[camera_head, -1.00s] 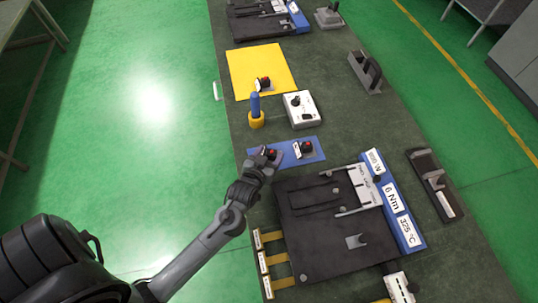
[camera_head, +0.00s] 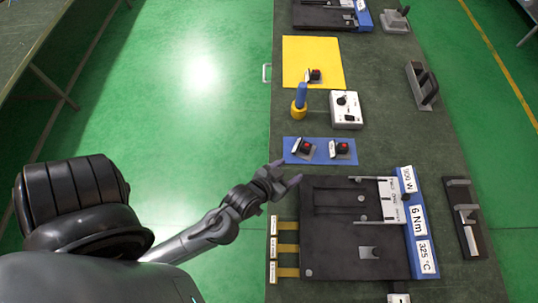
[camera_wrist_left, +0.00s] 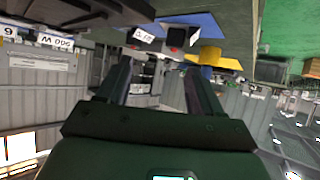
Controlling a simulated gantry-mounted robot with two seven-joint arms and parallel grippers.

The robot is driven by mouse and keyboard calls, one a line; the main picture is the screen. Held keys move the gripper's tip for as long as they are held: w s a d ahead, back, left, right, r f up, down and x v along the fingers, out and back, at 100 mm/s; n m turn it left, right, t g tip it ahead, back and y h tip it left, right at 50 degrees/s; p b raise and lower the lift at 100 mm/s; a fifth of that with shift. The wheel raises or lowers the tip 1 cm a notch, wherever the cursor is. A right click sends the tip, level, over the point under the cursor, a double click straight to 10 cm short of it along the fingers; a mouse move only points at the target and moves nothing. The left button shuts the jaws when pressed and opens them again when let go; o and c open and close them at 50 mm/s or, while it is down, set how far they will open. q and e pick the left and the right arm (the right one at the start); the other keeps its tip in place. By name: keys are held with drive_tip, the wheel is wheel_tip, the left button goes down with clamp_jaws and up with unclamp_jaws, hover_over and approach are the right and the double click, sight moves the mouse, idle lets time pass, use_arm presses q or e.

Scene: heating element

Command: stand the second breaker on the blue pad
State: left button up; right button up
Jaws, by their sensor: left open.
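The blue pad (camera_head: 323,158) lies on the table and carries two small dark breakers with red parts and white labels. One breaker (camera_head: 308,148) is on its left part and another (camera_head: 341,149) on its right part; both seem to stand. A third breaker (camera_head: 314,75) is on the yellow pad (camera_head: 297,50). My left gripper (camera_head: 288,171) is open and empty, just in front of the blue pad's left corner, apart from the breakers. The left wrist view shows the blue pad (camera_wrist_left: 206,22) upside down, with both breakers beyond the open fingers.
A black fixture (camera_head: 335,210) with a blue labelled edge stands close to the right of the left gripper. A blue-and-yellow post (camera_head: 300,98) and a white box with a knob (camera_head: 346,109) stand behind the pad. Green floor lies left of the table.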

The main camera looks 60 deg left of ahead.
use_arm(q)
drive_tip(key=s+d+g+h, duration=0.1)
drive_tip(key=s+m+g, duration=0.1)
drive_tip(key=s+d+m+g+h, duration=0.1)
drive_tip(key=s+g, duration=0.1)
drive_tip(key=shift+d+f+h, duration=0.3)
drive_tip(key=s+m+g, duration=0.2)
drive_tip(key=s+g, duration=0.2)
drive_tip(key=s, duration=0.2)
drive_tip(key=shift+s+a+r, duration=0.2)
drive_tip(key=shift+s+a, duration=0.05)
drive_tip(key=shift+a, duration=0.1)
use_arm(e)
drive_tip(key=shift+d, duration=0.1)
use_arm(q)
wheel_tip(320, 180, up, 24)
drive_tip(key=p, duration=2.4)
drive_tip(key=shift+r, duration=0.25)
use_arm(e)
wheel_tip(320, 180, up, 24)
drive_tip(key=shift+r, duration=0.25)
